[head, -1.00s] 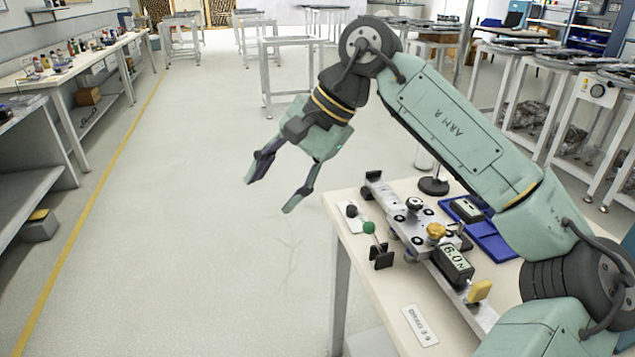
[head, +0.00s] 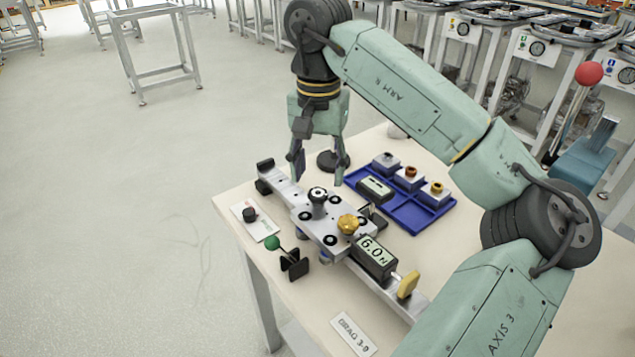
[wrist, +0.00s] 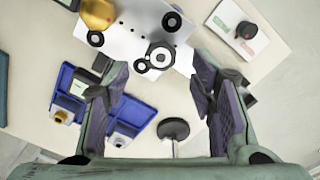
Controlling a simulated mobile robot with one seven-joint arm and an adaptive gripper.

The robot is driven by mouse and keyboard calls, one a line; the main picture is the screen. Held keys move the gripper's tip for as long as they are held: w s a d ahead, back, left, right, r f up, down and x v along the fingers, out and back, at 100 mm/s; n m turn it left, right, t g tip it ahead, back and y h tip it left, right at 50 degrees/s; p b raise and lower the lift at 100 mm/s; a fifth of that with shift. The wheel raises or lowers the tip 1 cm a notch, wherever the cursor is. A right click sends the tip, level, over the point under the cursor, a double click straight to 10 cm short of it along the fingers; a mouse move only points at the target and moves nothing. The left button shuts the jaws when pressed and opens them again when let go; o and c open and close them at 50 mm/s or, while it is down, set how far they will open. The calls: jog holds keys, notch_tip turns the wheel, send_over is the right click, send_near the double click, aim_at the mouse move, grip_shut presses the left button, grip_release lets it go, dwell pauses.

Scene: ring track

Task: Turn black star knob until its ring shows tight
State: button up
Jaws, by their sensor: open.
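The black star knob (head: 317,203) stands upright on the silver carriage plate (head: 318,228). A light ring with a dark centre shows on its top, but I cannot read whether it shows tight. In the wrist view the knob (wrist: 160,57) lies just beyond and between my fingertips. My gripper (head: 318,174) points down above the rail, behind and above the knob in the head view. Its fingers are apart, with nothing between them, and do not appear to touch the knob. The open fingers also frame the wrist view (wrist: 153,88).
A gold knob (head: 348,225) and a display reading 6.0 N (head: 374,257) sit close to the knob. A blue tray (head: 425,219) lies to the right. A green-ball lever (head: 272,243) and a red-green card (head: 264,229) with a black knob are at left.

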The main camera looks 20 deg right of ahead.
aim_at(318, 193)
jog(key=shift+f, duration=2)
jog(key=shift+c, duration=0.3)
jog(key=c, duration=1.1)
